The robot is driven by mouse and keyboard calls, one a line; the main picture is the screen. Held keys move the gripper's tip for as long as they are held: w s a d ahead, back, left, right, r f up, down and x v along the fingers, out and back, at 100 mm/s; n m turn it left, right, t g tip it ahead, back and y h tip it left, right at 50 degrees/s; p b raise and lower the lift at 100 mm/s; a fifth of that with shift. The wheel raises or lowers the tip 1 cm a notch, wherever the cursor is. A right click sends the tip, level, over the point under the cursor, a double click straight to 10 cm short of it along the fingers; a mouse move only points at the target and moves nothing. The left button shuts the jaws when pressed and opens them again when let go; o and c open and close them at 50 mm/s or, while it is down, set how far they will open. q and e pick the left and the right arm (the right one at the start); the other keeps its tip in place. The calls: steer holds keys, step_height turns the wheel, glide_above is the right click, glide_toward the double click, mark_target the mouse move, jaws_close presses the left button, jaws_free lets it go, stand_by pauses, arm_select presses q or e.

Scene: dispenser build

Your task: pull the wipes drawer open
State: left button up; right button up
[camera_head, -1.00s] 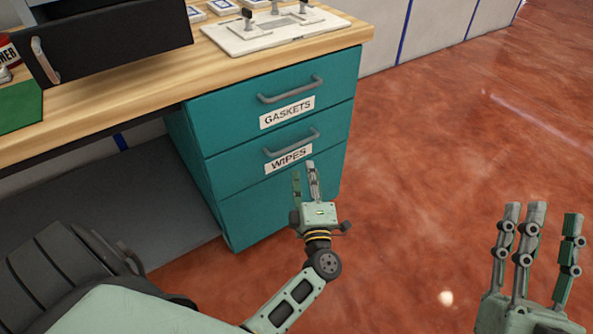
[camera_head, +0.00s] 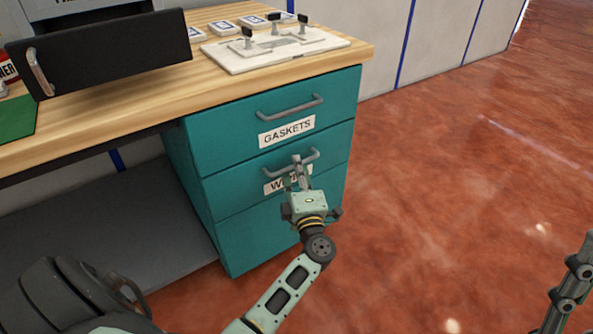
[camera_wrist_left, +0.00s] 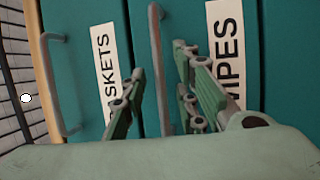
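The wipes drawer (camera_head: 236,189) is the teal middle drawer, flush with the cabinet front. Its grey bar handle (camera_head: 312,154) is partly hidden by my left gripper (camera_head: 298,172), which also covers part of the WIPES label (camera_head: 274,185). In the left wrist view the handle (camera_wrist_left: 156,55) runs between the fingers of my left gripper (camera_wrist_left: 158,92). The fingers stand apart, with gaps seen on both sides of the bar. Contact cannot be told. Part of my right gripper (camera_head: 571,284) shows at the right edge, the rest cut off.
The gaskets drawer (camera_head: 235,135) with its handle (camera_head: 290,107) is shut just above. Red floor (camera_head: 450,190) to the right is clear.

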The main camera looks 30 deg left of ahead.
arm_select(q)
jaws_close()
steer(key=shift+d, duration=0.1)
stand_by(0.5)
